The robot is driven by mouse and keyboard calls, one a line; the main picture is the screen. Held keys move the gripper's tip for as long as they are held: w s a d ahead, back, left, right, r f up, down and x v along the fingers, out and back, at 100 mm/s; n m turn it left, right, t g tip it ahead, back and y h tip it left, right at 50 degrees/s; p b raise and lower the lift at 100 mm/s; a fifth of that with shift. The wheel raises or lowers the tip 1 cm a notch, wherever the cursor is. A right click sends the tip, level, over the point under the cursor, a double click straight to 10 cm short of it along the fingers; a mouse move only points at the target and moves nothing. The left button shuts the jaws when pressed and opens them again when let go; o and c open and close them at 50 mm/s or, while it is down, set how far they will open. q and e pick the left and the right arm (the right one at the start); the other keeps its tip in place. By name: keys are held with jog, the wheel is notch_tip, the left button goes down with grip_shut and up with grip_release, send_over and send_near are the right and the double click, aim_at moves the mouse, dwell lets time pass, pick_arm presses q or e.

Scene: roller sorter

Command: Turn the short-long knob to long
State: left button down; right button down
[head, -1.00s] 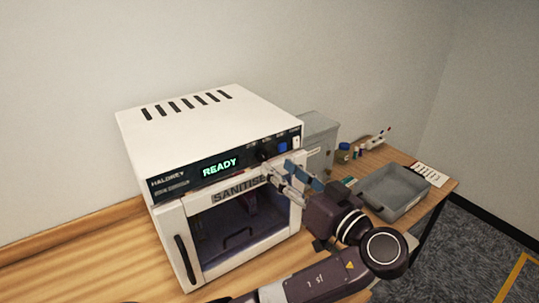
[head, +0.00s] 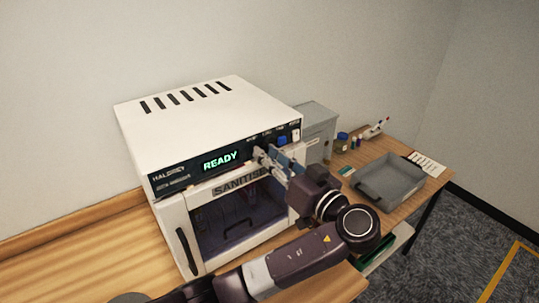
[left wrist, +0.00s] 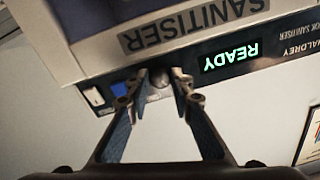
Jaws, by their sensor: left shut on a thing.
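The sanitiser (head: 205,115) is a white box on the wooden bench, with a dark control strip whose green display (head: 220,161) reads READY. My left gripper (head: 262,156) reaches the strip just right of the display. In the left wrist view, its fingertips (left wrist: 159,78) are shut on a small grey round knob (left wrist: 160,80), one finger on each side. The fingers cover most of the knob, and I cannot read its short-long marks or tell where it points. The knob is hidden behind the fingers in the head view. My right gripper is not in view.
A blue button (left wrist: 119,89) and a white switch (left wrist: 94,97) sit beside the knob on the strip. The door below has a dark window and a handle (head: 187,251). A grey tray (head: 390,182), a grey box (head: 317,132) and small bottles stand to the right.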

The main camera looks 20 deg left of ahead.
pick_arm(q)
jog(key=shift+m, duration=0.3)
jog(key=shift+m+p, duration=2.1)
jog(key=shift+m, duration=3.5)
jog(key=c, duration=1.7)
grip_release()
